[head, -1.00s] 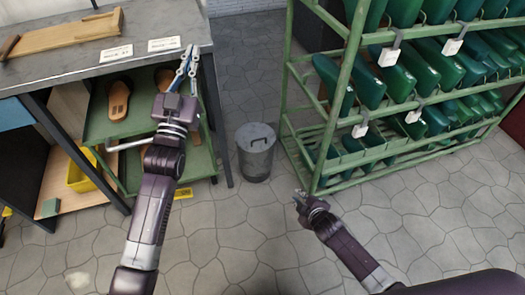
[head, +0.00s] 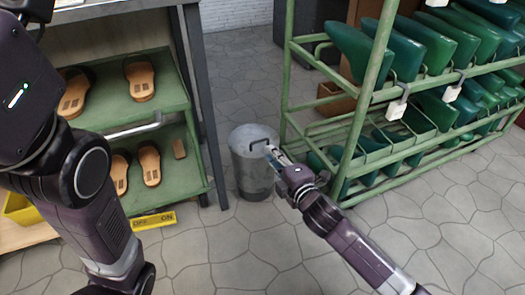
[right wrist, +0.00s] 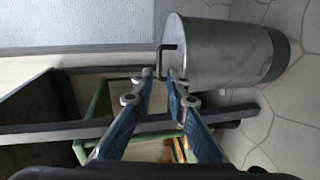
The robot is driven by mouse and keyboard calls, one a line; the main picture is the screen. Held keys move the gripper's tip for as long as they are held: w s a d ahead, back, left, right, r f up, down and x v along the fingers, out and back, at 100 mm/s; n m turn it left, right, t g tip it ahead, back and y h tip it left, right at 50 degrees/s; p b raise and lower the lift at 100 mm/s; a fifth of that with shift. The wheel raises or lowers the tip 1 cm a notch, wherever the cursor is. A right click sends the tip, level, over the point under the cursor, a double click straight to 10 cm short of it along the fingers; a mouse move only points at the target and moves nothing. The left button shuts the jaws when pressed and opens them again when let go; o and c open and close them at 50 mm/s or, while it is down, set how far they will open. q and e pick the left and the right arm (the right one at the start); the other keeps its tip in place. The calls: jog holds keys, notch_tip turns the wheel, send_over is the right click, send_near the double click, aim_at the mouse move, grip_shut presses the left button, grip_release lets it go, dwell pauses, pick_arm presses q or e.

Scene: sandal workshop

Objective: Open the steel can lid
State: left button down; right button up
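The steel can (head: 253,178) stands upright on the floor between the workbench and the green rack. Its lid (head: 243,137) is on and carries a dark bent handle (head: 258,142), also seen in the right wrist view (right wrist: 166,50). My right gripper (head: 270,151) is at the right side of the lid, its tips close to the handle. In the right wrist view the gripper (right wrist: 160,73) is open, with the handle's end around the gap between the fingertips; contact cannot be told. My left arm fills the left of the head view, and its gripper is out of frame.
A green shelf cart (head: 150,112) with several sandal soles stands left of the can, beside a dark table leg (head: 203,110). The green rack (head: 362,110) with shoe lasts stands close on the right. Stone floor (head: 235,255) in front is clear.

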aim_at(262, 151)
jog(key=b+x, duration=0.4)
jog(key=x, duration=0.2)
jog(key=shift+w+a+f, duration=0.1)
jog(key=shift+w+f, duration=0.05)
jog(key=shift+w, duration=0.1)
jog(key=shift+w+a+b, duration=0.2)
jog(key=shift+w+b, duration=0.25)
jog(key=shift+w, duration=0.05)
jog(key=shift+c, duration=0.5)
grip_shut()
